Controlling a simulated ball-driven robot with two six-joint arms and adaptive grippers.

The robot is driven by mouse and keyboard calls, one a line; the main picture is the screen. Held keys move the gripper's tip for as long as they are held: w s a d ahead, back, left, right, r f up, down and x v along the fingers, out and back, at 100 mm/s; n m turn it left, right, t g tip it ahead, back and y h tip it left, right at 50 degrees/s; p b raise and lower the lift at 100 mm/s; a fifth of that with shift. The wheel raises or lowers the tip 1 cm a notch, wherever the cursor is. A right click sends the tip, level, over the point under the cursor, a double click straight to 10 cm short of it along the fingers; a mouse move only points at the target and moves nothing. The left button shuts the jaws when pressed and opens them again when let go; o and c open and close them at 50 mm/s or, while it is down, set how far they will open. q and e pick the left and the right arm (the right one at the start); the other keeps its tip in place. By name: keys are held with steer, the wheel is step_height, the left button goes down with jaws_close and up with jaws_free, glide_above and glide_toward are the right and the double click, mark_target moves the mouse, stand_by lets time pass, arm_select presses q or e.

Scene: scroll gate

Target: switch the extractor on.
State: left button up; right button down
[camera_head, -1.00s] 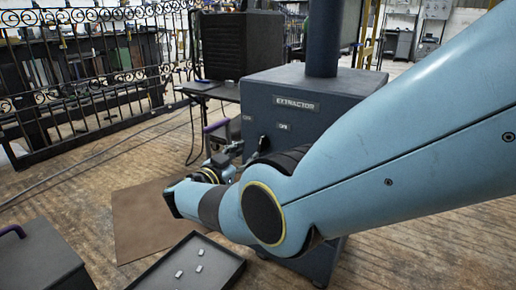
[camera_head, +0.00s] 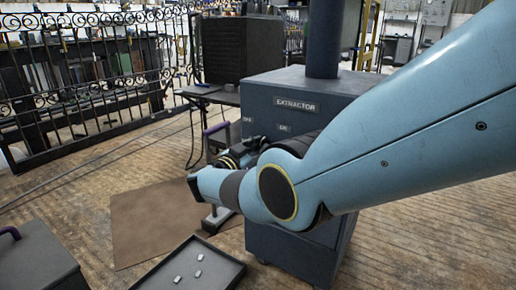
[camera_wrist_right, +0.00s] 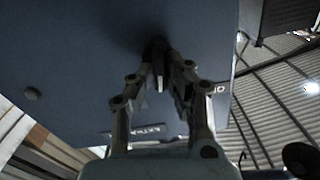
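The extractor (camera_head: 335,98) is a dark blue-grey cabinet with a thick pipe on top. Its front carries an EXTRACTOR plate (camera_head: 297,106), an OFF label at left and an ON label (camera_head: 285,128) to its right. My right gripper (camera_head: 252,146) is at the front panel, below and between these labels, partly hidden by my arm. In the right wrist view, my right gripper (camera_wrist_right: 168,72) has its fingers converging near the panel (camera_wrist_right: 85,60), by a dark part in shadow. Whether they hold that part cannot be told. The switch is not clear in the head view. My left gripper is out of view.
A shallow black tray (camera_head: 236,277) with several small pale pieces lies on the floor, beside a brown mat (camera_head: 135,225). A dark box (camera_head: 40,262) stands at lower left. A bench with a black slatted unit (camera_head: 238,50) is behind; an ornate iron gate (camera_head: 90,75) stands left.

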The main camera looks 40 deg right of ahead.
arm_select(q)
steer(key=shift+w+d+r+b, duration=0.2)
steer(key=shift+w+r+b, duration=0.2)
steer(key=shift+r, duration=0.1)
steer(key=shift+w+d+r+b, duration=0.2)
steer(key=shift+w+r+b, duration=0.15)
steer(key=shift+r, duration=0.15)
arm_select(e)
steer(key=m, duration=0.5)
steer(key=shift+s+f+m, duration=0.15)
steer(key=shift+m, duration=0.15)
steer(key=c, duration=1.3)
jaws_free()
steer(key=shift+c, duration=0.2)
steer(key=v, duration=1.2)
